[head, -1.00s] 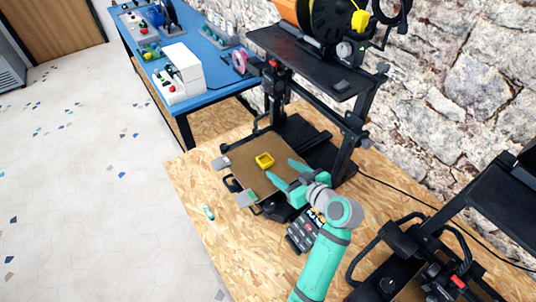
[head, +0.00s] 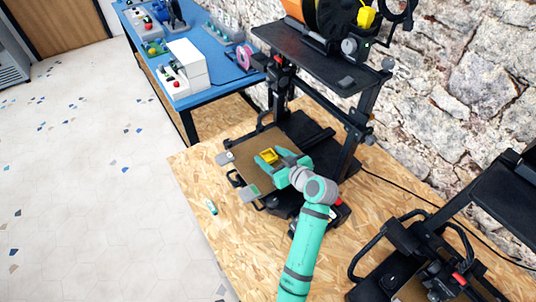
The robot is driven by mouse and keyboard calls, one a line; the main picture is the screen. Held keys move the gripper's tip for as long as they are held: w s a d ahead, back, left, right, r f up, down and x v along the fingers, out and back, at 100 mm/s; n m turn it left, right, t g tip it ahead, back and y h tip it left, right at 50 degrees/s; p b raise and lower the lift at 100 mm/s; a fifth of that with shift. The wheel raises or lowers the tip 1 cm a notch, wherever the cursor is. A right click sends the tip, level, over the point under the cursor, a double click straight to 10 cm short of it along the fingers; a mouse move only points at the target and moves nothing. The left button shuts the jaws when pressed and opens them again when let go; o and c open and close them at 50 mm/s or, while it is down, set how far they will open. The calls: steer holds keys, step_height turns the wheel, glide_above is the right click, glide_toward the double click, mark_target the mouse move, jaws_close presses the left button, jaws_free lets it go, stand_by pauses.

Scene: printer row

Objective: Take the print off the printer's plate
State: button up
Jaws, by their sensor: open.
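The yellow print (head: 268,156), a small block with a hollow top, sits on the tan plate (head: 246,165) of the near printer (head: 315,136). My gripper (head: 271,160) reaches in from the lower right, low over the plate. Its two teal fingers are apart, one on the far side of the print and one on the near side. The print lies between or just at the fingertips; I cannot tell whether either finger touches it. My gripper hides part of the plate's right side.
The printer's black upright frame and top shelf (head: 330,66) stand close behind and right of the plate. A second printer (head: 440,275) is at the lower right. A small teal-and-white tube (head: 211,206) lies on the wooden table (head: 215,235), whose front left is mostly clear.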

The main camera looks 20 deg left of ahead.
mark_target(272, 158)
steer(key=shift+d, duration=0.4)
steer(key=c, duration=1.1)
steer(key=shift+s+a, duration=0.15)
steer(key=shift+a, duration=0.4)
steer(key=shift+d+r, duration=0.2)
steer(key=shift+r, duration=0.4)
step_height(272, 158, up, 2)
steer(key=shift+d+r, duration=0.1)
steer(key=s+r, duration=0.3)
steer(key=s, duration=0.1)
steer(key=s+a+r, duration=0.1)
steer(key=s+r, duration=0.2)
steer(key=s, duration=0.2)
steer(key=s+r, duration=0.3)
steer(key=s, duration=0.1)
steer(key=shift+s+a+r, duration=0.25)
steer(key=shift+a, duration=0.15)
